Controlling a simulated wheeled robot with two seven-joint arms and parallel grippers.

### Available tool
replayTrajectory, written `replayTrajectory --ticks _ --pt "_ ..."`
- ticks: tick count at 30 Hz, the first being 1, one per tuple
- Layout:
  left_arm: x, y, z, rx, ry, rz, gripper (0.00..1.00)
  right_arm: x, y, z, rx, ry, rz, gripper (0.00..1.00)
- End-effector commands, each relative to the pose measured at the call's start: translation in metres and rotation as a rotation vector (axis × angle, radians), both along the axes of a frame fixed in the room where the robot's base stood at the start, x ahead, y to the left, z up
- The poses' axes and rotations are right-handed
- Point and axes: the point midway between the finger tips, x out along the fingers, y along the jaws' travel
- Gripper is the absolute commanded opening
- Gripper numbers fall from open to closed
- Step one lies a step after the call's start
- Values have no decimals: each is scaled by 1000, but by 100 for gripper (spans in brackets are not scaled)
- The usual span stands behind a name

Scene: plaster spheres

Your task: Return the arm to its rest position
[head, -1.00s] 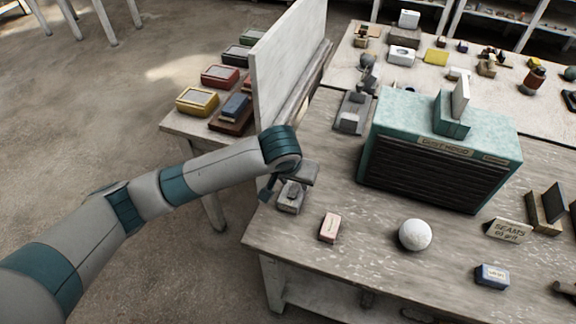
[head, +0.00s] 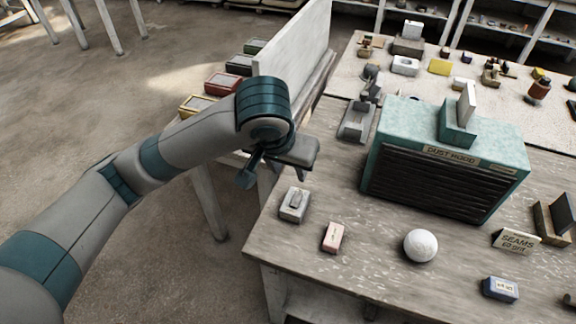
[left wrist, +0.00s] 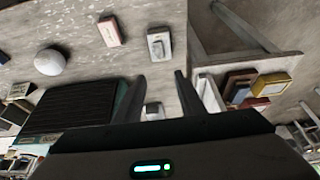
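My left arm (head: 195,142) reaches in from the left of the head view. My left gripper (head: 270,168) hangs in the air by the table's left edge, above and to the left of a small grey block (head: 294,205). In the left wrist view the two dark fingers (left wrist: 160,84) stand apart with nothing held between them. A white plaster sphere (head: 420,245) lies on the worktable (head: 350,215), clear of the gripper; it also shows in the left wrist view (left wrist: 49,62). My right gripper is not in view.
A teal dust hood (head: 445,160) stands on the table. A white upright panel (head: 292,50) rises behind my gripper, near a side table of coloured boxes. A pink block (head: 333,237), a blue box (head: 500,288) and a sign (head: 516,241) lie in front. Floor at left is open.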

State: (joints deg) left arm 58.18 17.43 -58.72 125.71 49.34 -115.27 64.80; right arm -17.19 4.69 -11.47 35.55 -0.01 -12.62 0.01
Motion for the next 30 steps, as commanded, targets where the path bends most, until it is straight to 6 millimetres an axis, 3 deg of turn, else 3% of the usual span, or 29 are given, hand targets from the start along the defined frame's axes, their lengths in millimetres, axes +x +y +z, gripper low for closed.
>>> replayTrajectory --ticks 20,30 --pt "-2 1 3 -1 2 1 36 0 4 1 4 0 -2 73" --pt "-16 -12 -23 -80 26 -45 36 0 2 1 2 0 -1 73"
